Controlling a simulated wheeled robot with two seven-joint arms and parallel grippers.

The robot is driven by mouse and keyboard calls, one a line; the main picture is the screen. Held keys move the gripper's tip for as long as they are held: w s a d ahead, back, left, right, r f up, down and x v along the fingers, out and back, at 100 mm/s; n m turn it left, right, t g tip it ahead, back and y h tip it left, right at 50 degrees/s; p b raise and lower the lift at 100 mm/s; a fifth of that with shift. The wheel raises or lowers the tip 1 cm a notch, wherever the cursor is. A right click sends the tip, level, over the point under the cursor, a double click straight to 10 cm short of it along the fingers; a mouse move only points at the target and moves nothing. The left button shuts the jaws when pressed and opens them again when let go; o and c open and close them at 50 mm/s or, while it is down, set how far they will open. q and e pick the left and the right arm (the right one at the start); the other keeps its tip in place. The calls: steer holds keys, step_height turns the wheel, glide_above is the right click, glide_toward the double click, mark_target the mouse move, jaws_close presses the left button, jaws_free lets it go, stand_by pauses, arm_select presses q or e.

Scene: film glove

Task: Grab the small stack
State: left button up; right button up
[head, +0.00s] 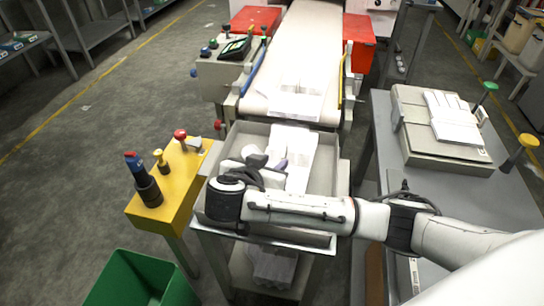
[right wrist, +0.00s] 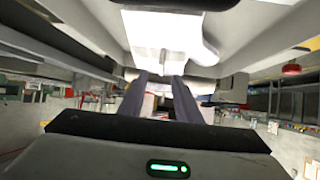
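A narrow stack of white film gloves (head: 297,148) lies in the grey metal tray (head: 328,180) at the end of the conveyor. My right arm reaches across the tray from the right. My right gripper (head: 282,164) is low in the tray, beside the left edge of that stack; the arm hides part of the stack. In the right wrist view the two dark fingers (right wrist: 160,78) are apart, with white film (right wrist: 165,30) just beyond their tips. Whether they touch it I cannot tell. More white gloves (head: 295,103) lie at the belt's near end. My left gripper is not in view.
The tray walls surround my right gripper. The conveyor (head: 305,45) is behind it. A yellow stand (head: 170,187) with knobs is at left, a green bin (head: 140,282) below. On the right table a grey box (head: 415,125) bears another white stack (head: 453,116).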

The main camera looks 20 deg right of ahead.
mark_target(285, 144)
steer(key=shift+m+h, duration=0.3)
steer(key=shift+h, duration=0.1)
steer(key=w+d, duration=0.1)
steer(key=w+d+f, duration=0.1)
steer(key=w+d, duration=0.1)
steer(key=shift+w, duration=0.1)
steer(key=shift+w+d+f, duration=0.3)
steer(key=shift+w+d, duration=0.05)
steer(key=shift+d, duration=0.15)
steer(key=x, duration=0.3)
steer(key=w+x, duration=0.1)
steer(key=x, duration=0.1)
steer(key=shift+a+r+b, duration=0.1)
steer(key=shift+r+b, duration=0.2)
steer(key=shift+b, duration=0.1)
jaws_close()
